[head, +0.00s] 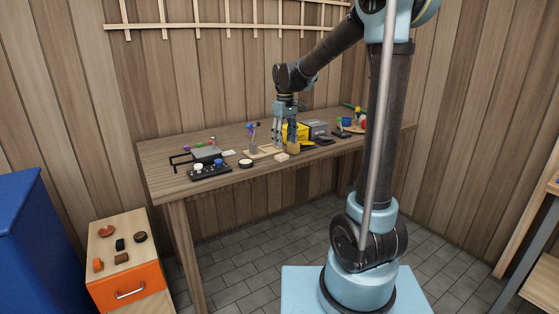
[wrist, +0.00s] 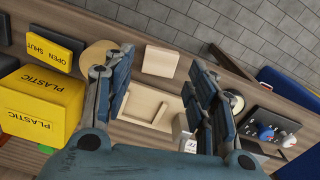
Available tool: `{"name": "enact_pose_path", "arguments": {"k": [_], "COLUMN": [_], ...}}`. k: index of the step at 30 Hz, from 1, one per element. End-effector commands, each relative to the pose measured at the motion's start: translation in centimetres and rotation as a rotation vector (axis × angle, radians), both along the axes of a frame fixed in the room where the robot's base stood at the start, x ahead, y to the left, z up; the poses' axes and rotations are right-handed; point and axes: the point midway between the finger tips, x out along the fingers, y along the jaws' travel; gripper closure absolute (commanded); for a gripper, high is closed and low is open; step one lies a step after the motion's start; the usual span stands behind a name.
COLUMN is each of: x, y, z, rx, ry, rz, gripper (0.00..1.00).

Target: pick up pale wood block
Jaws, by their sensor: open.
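The pale wood block (wrist: 160,61) lies near the front edge of the wooden workbench, as the wrist view shows. In the head view the block (head: 281,157) sits just in front of my gripper (head: 285,145). In the wrist view my gripper (wrist: 163,62) is open and empty, its two fingers spread wide. The block shows in the gap between the fingertips, apart from both. A pale wooden tray (wrist: 135,126) lies beside the block, farther from the bench's front edge, and is partly covered by the fingers.
Yellow boxes marked PLASTIC (wrist: 42,100) and OPEN SHUT (wrist: 54,51) stand left in the wrist view, near a round tan piece (wrist: 97,52). A round dark-rimmed dish (head: 245,163) and black knob panel (head: 210,171) lie left of the block in the head view.

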Motion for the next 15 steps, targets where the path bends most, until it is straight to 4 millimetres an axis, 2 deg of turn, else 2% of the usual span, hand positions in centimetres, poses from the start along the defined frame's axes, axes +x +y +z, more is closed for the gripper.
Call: {"name": "enact_pose_path", "arguments": {"k": [3, 8, 15], "x": [0.0, 0.0, 0.4], "y": [0.0, 0.1, 0.9], "z": [-1.0, -1.7, -4.7], "rx": [0.0, 0.0, 0.0], "ry": [0.0, 0.0, 0.0], "rz": [0.0, 0.0, 0.001], "gripper": [0.48, 0.48, 0.48]}}
